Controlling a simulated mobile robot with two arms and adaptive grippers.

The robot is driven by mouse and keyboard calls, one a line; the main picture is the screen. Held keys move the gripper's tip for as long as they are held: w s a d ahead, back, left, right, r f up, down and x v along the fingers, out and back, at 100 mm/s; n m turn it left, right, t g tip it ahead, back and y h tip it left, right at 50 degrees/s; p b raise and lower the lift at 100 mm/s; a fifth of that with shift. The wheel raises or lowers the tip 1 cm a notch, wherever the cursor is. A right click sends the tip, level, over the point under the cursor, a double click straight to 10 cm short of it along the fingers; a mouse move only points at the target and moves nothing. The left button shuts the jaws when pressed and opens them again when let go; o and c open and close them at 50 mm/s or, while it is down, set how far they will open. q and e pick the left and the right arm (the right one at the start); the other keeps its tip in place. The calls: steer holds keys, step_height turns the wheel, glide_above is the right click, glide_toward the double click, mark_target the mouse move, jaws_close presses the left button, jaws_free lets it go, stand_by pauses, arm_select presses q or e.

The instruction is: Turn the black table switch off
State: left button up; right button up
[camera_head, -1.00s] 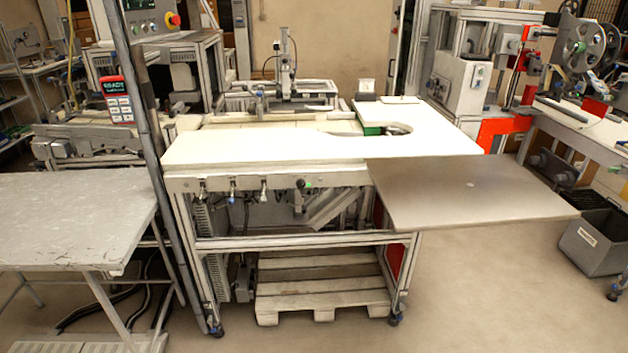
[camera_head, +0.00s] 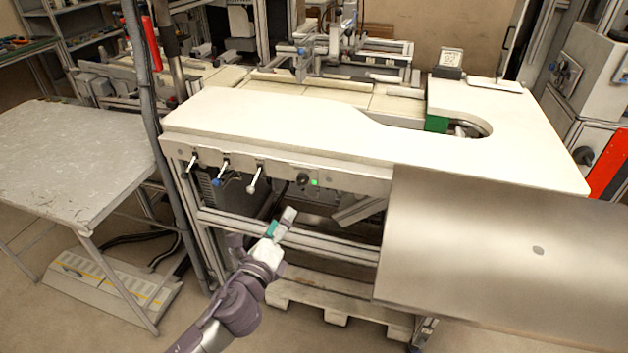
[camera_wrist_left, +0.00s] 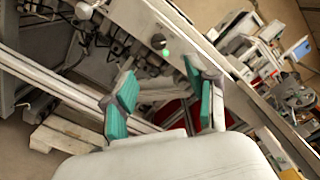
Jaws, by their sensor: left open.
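The black table switch (camera_head: 304,179) is a round dark knob on the front rail of the white-topped table (camera_head: 280,118). A green light (camera_head: 315,183) glows just to its right. In the left wrist view the black switch (camera_wrist_left: 158,41) shows near the top middle, with the lit green light beside it. My left gripper (camera_head: 283,222) is below and a little left of the switch, apart from it. In the left wrist view my left gripper (camera_wrist_left: 163,95) has its teal fingers spread, with nothing held between them. My right gripper is not in view.
Several lever handles (camera_head: 257,178) stick out from the same rail, left of the switch. A metal plate (camera_head: 500,250) juts out at the right. A grey table (camera_head: 75,150) and a dark pole (camera_head: 150,130) stand at the left. A wooden pallet (camera_head: 335,300) lies underneath.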

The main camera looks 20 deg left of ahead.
arm_select(q)
glide_toward(300, 183)
steer(key=w, duration=0.7)
steer(key=shift+w+d, duration=0.1)
steer(key=shift+w, duration=0.7)
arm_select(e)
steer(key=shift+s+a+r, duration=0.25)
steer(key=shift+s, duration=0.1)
arm_select(q)
jaws_close()
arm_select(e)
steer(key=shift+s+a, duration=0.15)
